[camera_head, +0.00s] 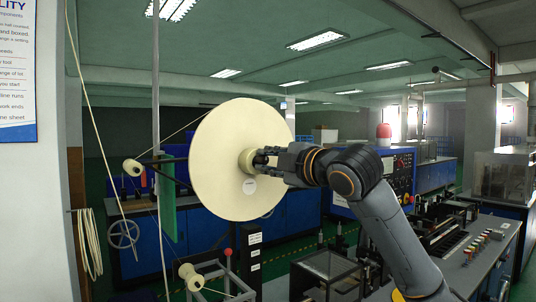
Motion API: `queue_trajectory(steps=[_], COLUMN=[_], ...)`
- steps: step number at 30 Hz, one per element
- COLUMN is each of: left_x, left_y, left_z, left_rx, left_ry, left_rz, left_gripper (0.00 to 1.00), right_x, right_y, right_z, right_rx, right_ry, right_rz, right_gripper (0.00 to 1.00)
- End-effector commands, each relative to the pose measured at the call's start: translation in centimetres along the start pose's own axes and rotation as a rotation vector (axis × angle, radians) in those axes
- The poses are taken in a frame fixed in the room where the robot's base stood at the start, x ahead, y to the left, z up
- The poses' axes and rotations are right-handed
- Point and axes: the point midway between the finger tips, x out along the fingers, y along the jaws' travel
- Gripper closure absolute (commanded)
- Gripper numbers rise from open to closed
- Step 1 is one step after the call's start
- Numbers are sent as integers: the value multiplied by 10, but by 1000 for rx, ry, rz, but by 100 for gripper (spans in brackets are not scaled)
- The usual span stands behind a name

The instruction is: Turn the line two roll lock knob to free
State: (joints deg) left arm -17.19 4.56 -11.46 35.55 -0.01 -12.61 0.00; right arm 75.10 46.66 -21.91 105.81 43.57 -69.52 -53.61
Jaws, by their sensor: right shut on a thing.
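A large cream tape roll (215,160), a flat disc, stands upright at the centre of the view. A cream lock knob (246,161) sits at the middle of its face. My right gripper (260,160) reaches in from the right, level with the knob, and its fingers are shut on it. The fingers and wrist hide the knob's right side. My left gripper is not in view.
Small cream guide rollers (133,167) and a thin tape strand stand left of the roll. A lower roller (191,277) is at the bottom. A machine bench (465,255) with coloured buttons is at the right. A blue cabinet with a red lamp (383,131) stands behind my arm.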

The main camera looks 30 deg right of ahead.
Motion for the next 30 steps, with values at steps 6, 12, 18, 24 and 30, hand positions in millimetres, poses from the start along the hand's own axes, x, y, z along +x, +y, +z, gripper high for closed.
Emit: queue_trajectory(steps=[6, 12, 18, 24, 30], left_x=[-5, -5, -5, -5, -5], left_y=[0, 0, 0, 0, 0], left_z=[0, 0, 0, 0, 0], left_rx=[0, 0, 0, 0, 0], left_ry=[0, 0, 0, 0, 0], left_rz=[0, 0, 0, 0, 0], left_gripper=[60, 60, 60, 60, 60], right_x=[0, 1, 1, 0, 0], right_y=[-1, -2, -2, -2, -1], right_z=[0, 0, -1, 0, 0], right_rx=[-47, -57, -56, -56, -55], right_ry=[0, 0, 0, 0, 0], right_rz=[-4, -4, -4, -4, -2], right_gripper=[100, 100, 100, 58, 58])
